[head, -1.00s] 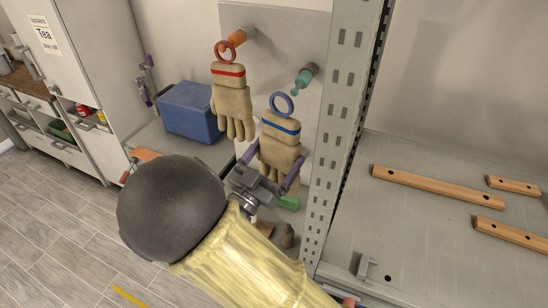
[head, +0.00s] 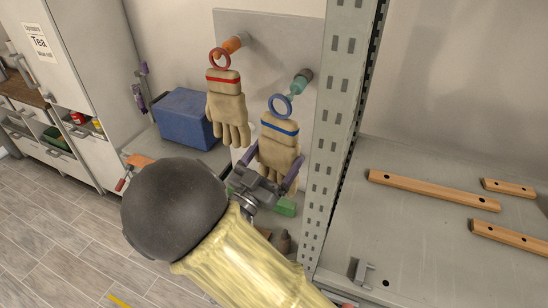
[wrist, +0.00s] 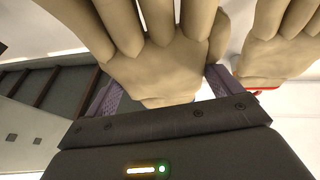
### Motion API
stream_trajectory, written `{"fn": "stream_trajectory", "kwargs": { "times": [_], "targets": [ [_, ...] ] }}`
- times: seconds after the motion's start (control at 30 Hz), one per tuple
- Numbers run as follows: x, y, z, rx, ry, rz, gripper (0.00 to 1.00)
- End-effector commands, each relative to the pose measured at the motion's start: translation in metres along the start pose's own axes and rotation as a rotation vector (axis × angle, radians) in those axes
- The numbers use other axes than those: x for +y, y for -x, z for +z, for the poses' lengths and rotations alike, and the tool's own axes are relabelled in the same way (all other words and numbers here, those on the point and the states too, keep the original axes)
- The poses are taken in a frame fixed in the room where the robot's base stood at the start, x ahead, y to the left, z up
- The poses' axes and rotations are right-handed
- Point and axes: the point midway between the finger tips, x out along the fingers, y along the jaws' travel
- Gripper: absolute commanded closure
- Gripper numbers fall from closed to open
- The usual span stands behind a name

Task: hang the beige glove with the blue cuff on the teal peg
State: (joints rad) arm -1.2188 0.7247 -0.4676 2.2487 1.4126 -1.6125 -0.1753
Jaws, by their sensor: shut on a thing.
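The beige glove with the blue cuff (head: 279,143) hangs upright between the purple fingers of my gripper (head: 270,166), which is shut on it. The glove's blue ring (head: 280,106) stands above the cuff. The teal peg (head: 303,79) sticks out from the grey panel, just above and right of the ring. Its tip meets the ring's upper right edge in the picture; I cannot tell whether it is inside the ring. In the wrist view the glove's beige fingers (wrist: 160,60) fill the space above my purple gripper fingers (wrist: 163,90).
A beige glove with a red cuff (head: 227,106) hangs by its red ring on an orange peg (head: 234,44), close to the left. A perforated grey upright (head: 336,110) stands close on the right. A blue bin (head: 185,118) sits behind left. Wooden bars (head: 433,190) lie on the right shelf.

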Motion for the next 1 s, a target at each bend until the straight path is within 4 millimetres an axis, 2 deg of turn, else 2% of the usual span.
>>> {"fn": "stream_trajectory", "kwargs": {
  "times": [1.0],
  "targets": [
    [-0.0024, -0.0099, 0.004, 0.0, 0.0, 0.001, 0.33]
  ]
}}
